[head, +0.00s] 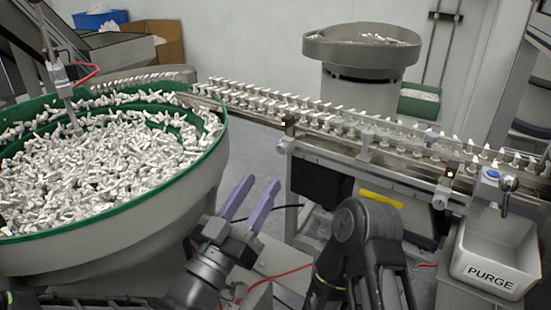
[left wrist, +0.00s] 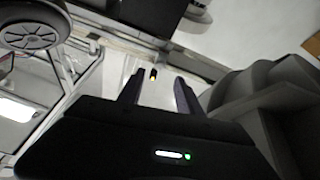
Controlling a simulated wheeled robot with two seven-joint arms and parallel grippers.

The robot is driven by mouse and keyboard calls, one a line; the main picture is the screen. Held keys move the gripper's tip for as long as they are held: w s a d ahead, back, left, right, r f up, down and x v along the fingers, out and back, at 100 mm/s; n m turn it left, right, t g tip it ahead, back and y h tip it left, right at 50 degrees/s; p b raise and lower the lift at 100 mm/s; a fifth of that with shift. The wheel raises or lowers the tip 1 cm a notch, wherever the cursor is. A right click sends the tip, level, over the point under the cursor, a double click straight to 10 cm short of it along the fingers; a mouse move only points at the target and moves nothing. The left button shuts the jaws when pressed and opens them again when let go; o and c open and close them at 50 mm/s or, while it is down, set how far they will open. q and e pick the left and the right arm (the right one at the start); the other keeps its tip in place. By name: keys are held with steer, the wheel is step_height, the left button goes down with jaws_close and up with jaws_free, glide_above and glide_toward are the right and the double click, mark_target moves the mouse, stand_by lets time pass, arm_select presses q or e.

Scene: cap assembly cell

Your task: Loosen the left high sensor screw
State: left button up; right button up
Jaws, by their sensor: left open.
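A small dark sensor block (head: 290,128) sits on the side of the feed track, at its left part in the head view. A pale round knob (head: 283,147) shows just below it; I cannot tell for certain that it is the left high sensor screw. My left gripper (head: 261,183) is open and empty, its two purple fingers pointing up, below and left of that knob and apart from it. My right gripper is not in view.
A green-rimmed bowl (head: 190,206) full of white caps stands at the left. The feed track (head: 330,145) carries caps to the right. A second sensor (head: 451,170) with a lit lamp and a white PURGE bin (head: 487,268) are at the right. My dark arm is in front of the track stand.

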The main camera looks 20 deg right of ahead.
mark_target(281, 152)
arm_select(q)
steer(key=p+x, duration=0.1)
steer(key=x, duration=0.6)
steer(key=shift+w+d+r, duration=0.1)
steer(key=shift+w+d, duration=0.15)
steer(key=shift+d, duration=0.05)
steer(key=shift+c, duration=0.4)
jaws_close()
